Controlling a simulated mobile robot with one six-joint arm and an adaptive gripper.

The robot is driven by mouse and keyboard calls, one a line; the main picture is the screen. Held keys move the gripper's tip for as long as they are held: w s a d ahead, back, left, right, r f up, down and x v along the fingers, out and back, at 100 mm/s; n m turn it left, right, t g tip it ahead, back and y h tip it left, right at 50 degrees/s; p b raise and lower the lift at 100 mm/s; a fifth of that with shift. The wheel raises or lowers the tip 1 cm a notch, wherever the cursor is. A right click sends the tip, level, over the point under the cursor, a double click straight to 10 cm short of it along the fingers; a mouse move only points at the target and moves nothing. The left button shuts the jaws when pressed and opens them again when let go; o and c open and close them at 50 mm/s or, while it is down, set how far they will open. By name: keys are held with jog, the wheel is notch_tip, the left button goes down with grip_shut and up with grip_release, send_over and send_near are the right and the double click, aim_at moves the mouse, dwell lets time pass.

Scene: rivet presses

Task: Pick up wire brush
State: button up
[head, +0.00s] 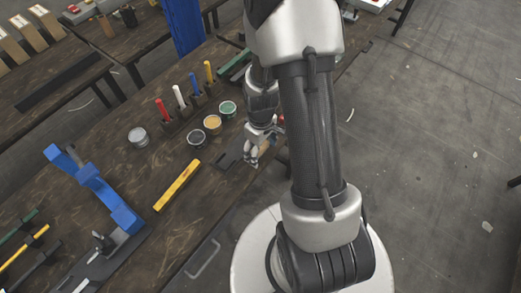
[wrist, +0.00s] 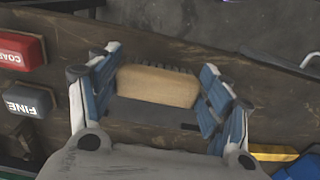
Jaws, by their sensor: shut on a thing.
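The wire brush (wrist: 158,86) has a tan wooden block with dark bristles along its far edge. In the wrist view it sits crosswise between the blue-padded fingers of my gripper (wrist: 161,68), which is shut on its two ends. A dark flat strip shows on the table just below it. I cannot tell whether the brush touches the table. In the head view my gripper (head: 253,155) is low over the table's right edge, partly behind my arm, and the brush is hard to make out there.
A red block (wrist: 22,50) and a dark block marked FINE (wrist: 28,101) lie left of the brush. In the head view a yellow bar (head: 177,186), several open cans (head: 196,139) and a blue press frame (head: 104,190) stand on the wooden table (head: 115,160). Floor is open at right.

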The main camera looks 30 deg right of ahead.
aim_at(261, 149)
notch_tip(261, 149, up, 18)
jog(key=p, duration=0.5)
